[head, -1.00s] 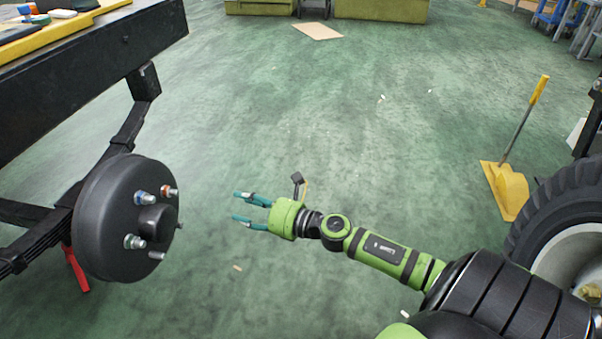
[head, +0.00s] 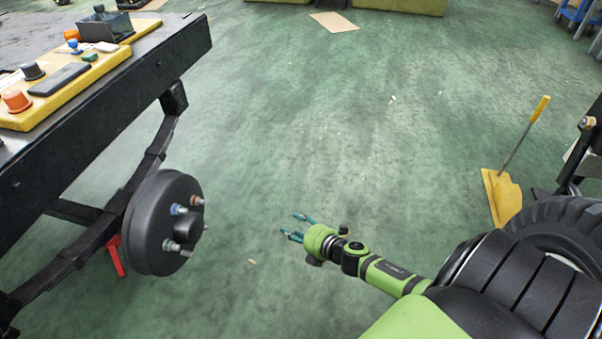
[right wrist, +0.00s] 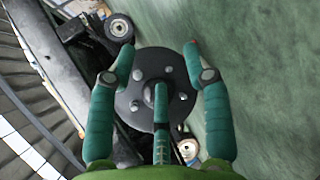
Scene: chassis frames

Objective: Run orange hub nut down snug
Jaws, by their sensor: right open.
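The dark round hub (head: 150,225) hangs at the axle end on the left in the head view. Its face carries several studs with nuts. The orange hub nut (head: 197,201) is on the upper right stud, beside a blue nut (head: 178,209). A silver nut (head: 170,245) is lower. My right gripper (head: 291,227) is open and empty, right of the hub and apart from it, fingers pointing left. In the right wrist view the hub (right wrist: 128,98) lies ahead between my spread fingers; I cannot make out the orange nut there. My left gripper is not in view.
A black chassis frame (head: 110,105) and leaf spring (head: 75,255) flank the hub. A yellow tray (head: 75,88) holds small parts, including an orange cap (head: 17,101). A red stand (head: 116,256) is below. A tyre (head: 560,222) and yellow scoop (head: 502,198) are right. Middle floor is clear.

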